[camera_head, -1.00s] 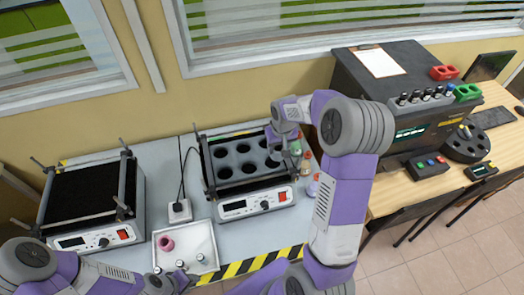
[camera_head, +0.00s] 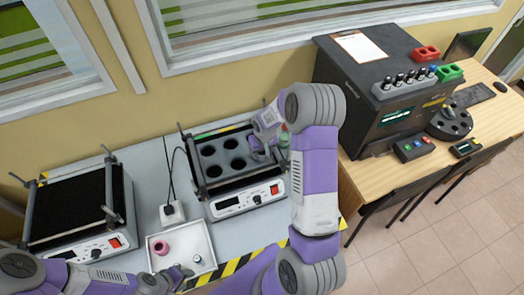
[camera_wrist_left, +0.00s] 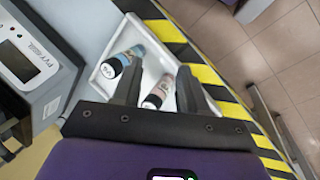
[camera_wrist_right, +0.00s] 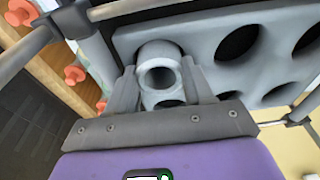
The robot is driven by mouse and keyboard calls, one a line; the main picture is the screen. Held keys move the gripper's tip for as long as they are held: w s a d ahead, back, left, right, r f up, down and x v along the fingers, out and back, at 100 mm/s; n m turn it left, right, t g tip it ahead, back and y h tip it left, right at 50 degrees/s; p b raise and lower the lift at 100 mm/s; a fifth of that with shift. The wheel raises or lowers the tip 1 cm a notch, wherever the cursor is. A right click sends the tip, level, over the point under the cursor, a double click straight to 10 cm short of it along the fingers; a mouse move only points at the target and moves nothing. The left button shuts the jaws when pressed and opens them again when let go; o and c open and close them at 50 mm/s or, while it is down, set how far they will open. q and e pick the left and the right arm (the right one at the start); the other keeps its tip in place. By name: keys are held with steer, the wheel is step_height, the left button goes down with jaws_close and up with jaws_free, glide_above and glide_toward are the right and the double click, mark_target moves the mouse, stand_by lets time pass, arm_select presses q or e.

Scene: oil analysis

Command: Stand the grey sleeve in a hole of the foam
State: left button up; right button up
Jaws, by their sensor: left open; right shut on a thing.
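The grey sleeve (camera_wrist_right: 158,52) is between the fingers of my right gripper (camera_wrist_right: 158,92), which is shut on it. Its round open end faces the right wrist camera. It is at the grey foam (camera_wrist_right: 200,35); I cannot tell whether its lower end is inside a hole. In the head view the foam (camera_head: 236,178) has several dark round holes and sits on a white device; my right gripper (camera_head: 258,152) is over its right side and the sleeve is mostly hidden there. My left gripper (camera_wrist_left: 157,92) is open above the white tray, empty.
A second device with a black top (camera_head: 75,205) stands left. A dark analyser (camera_head: 350,85) stands right.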

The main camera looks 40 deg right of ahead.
steer(key=o, duration=0.8)
steer(key=shift+f, duration=0.1)
steer(key=shift+r, duration=0.2)
step_height(320, 180, up, 12)
steer(key=s, duration=0.1)
steer(key=shift+s+a, duration=0.3)
steer(key=shift+s, duration=0.05)
steer(key=shift+f, duration=0.1)
